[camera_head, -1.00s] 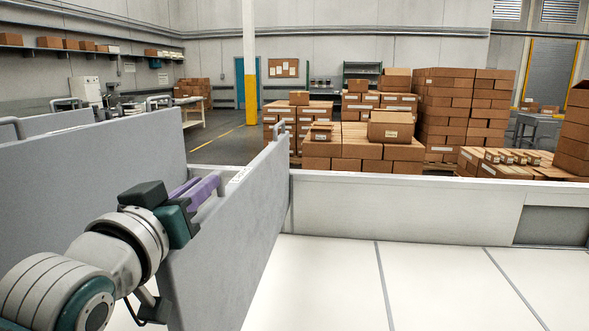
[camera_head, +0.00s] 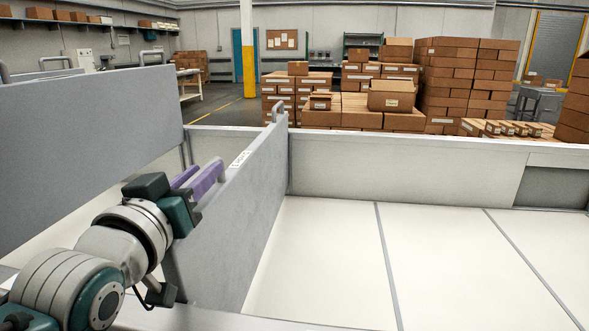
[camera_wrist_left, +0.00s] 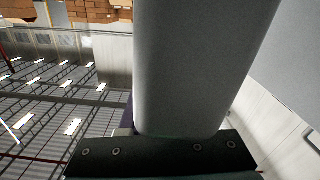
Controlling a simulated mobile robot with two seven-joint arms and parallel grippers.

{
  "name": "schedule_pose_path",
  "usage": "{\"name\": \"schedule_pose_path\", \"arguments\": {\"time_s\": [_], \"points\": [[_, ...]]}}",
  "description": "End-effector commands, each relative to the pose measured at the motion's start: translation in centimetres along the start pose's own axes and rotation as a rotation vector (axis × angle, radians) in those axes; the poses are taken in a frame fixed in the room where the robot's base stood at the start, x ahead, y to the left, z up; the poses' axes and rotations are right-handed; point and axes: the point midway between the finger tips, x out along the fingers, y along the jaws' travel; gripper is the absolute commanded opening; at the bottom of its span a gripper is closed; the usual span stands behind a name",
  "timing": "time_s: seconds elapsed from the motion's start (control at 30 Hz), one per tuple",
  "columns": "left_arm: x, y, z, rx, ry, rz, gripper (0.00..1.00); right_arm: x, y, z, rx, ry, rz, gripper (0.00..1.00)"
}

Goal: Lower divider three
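The divider (camera_head: 238,215) is an upright grey panel with a small label on its top edge and a grey handle (camera_head: 279,112) at its far end. My left gripper (camera_head: 202,175), with purple fingers, is at the near end of its top edge. The fingers appear shut on a grey handle there, mostly hidden by the gripper. In the left wrist view a smooth grey part (camera_wrist_left: 200,65) fills the middle, right against the dark gripper body. The divider's number cannot be read. My right gripper is not in view.
Another tall grey divider (camera_head: 90,155) stands to the left, its top higher than the held one. A pale low wall (camera_head: 400,170) runs behind. White floor panels (camera_head: 440,260) with grey seams lie clear to the right. Stacked cartons (camera_head: 465,80) stand beyond the wall.

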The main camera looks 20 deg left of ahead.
Motion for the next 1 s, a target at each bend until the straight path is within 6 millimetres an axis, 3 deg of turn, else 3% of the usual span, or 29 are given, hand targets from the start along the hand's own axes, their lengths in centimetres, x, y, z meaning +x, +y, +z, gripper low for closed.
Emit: {"name": "schedule_pose_path", "arguments": {"time_s": [0.13,0.47,0.8,1.0], "points": [[0.0,0.0,-0.1,0.000,0.002,0.000,0.47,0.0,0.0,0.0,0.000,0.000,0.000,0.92],[-0.6,0.0,0.0,0.000,0.000,0.000,0.47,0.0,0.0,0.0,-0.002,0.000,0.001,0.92],[-6.6,0.0,0.1,0.000,-0.002,0.000,0.47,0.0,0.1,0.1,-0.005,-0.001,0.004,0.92],[-9.2,0.0,0.1,-0.001,0.000,0.000,0.47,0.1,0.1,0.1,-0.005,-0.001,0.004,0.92]]}}
